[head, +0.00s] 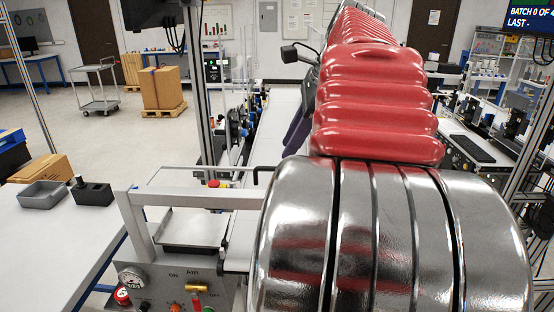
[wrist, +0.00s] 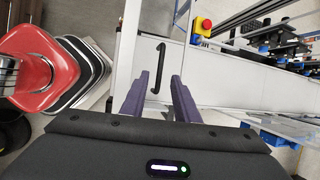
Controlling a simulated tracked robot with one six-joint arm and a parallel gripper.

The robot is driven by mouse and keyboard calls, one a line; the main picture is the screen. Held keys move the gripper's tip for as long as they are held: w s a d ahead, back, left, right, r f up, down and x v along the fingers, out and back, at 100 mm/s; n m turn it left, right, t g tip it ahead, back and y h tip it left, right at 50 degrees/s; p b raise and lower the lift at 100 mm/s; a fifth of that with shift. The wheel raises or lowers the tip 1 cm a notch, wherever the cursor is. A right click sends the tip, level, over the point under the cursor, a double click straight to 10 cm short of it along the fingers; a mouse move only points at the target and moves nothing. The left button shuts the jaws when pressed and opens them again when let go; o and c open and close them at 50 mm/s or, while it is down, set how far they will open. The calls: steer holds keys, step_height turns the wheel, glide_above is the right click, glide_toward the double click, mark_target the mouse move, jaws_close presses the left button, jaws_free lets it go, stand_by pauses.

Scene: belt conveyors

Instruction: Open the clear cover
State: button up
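A black bar handle (wrist: 157,68) shows in the wrist view, lying lengthwise between the two purple fingers of my gripper (wrist: 160,75). The fingers are apart, one on each side of the handle in the picture; I cannot tell how far the handle is below them. The clear pane of the cover is hard to make out over the pale belt surface. In the head view, a dark handle (head: 263,171) shows at the end of a thin rim, just left of my arm. My gripper (head: 298,128) is mostly hidden there by my arm; only part of a purple finger shows.
A red emergency button on a yellow box (wrist: 202,27) stands near the handle. A control panel with a gauge (head: 131,278) is at the front. A grey tray (head: 43,194) and a black box (head: 92,193) sit on the left table. Metal posts stand close by.

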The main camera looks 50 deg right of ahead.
steer(key=shift+x, duration=2.75)
jaws_close()
